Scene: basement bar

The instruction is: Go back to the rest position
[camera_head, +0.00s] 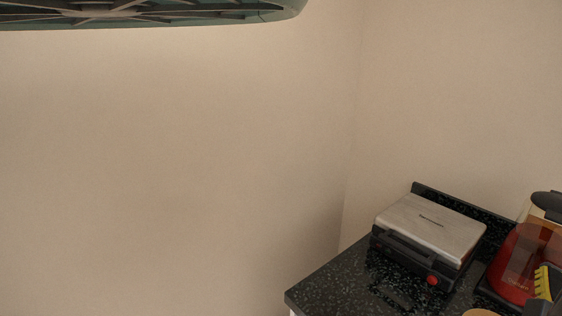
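My gripper does not show in this view, and no part of my arm can be made out with certainty. The task names no other object.
A dark speckled counter (325,289) fills the lower right corner. On it stand a silver-topped press grill (430,222), lid down, and a red appliance (515,262). A black and yellow item (543,284) is cut off at right. A ribbed teal-rimmed object (150,14) hangs at upper left. Bare wall fills the left.

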